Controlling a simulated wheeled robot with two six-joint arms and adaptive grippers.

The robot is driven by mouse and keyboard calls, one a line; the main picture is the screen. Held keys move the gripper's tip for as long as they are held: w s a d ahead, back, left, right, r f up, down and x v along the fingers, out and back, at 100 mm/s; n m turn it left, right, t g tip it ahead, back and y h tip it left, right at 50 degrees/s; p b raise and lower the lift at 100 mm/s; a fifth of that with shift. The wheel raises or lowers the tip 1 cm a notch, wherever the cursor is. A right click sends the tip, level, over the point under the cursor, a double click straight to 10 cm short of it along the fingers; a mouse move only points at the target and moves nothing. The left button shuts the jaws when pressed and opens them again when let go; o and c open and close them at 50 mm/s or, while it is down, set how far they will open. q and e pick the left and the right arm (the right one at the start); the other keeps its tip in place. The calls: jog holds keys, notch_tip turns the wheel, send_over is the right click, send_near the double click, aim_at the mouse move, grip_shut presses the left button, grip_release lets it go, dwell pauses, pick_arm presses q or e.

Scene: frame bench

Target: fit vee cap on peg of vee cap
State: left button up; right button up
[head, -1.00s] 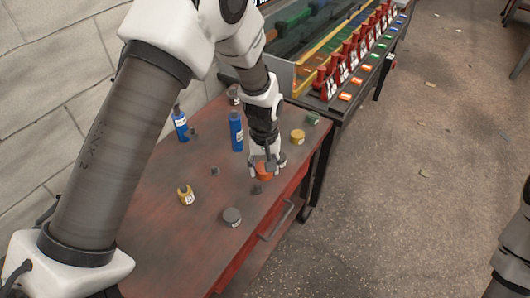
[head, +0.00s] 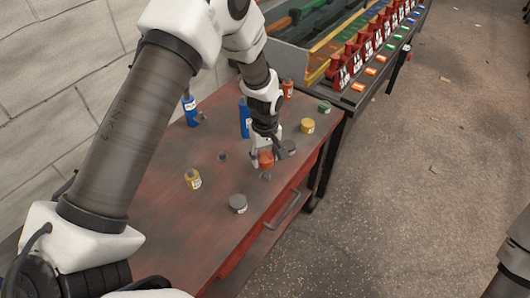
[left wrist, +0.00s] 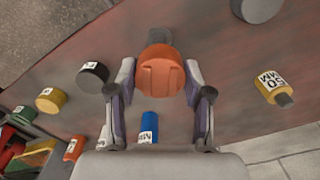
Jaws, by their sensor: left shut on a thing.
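My left gripper (head: 267,155) is shut on an orange round cap (head: 266,161), which I take to be the vee cap. In the left wrist view the cap (left wrist: 160,72) sits between the two fingers (left wrist: 160,88), with a groove across its face. A small grey peg (head: 265,177) stands on the red table just in front of the cap in the head view. In the left wrist view the peg (left wrist: 159,37) shows partly behind the cap's upper edge. I cannot tell whether cap and peg touch. My right gripper is not in view.
A dark grey cap (head: 289,147) is close beside the gripper. The table's front left has free room.

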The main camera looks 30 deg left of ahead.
aim_at(265, 173)
pick_arm(q)
jog(key=shift+w+f+b, duration=0.1)
jog(key=shift+f+b, duration=0.45)
jog(key=shift+f, duration=0.95)
jog(key=shift+r+p, duration=0.1)
jog(key=shift+p, duration=0.2)
jog(key=shift+p, duration=0.35)
jog(key=shift+f+b, duration=1)
jog(key=shift+f, duration=0.95)
jog(key=o, duration=1.3)
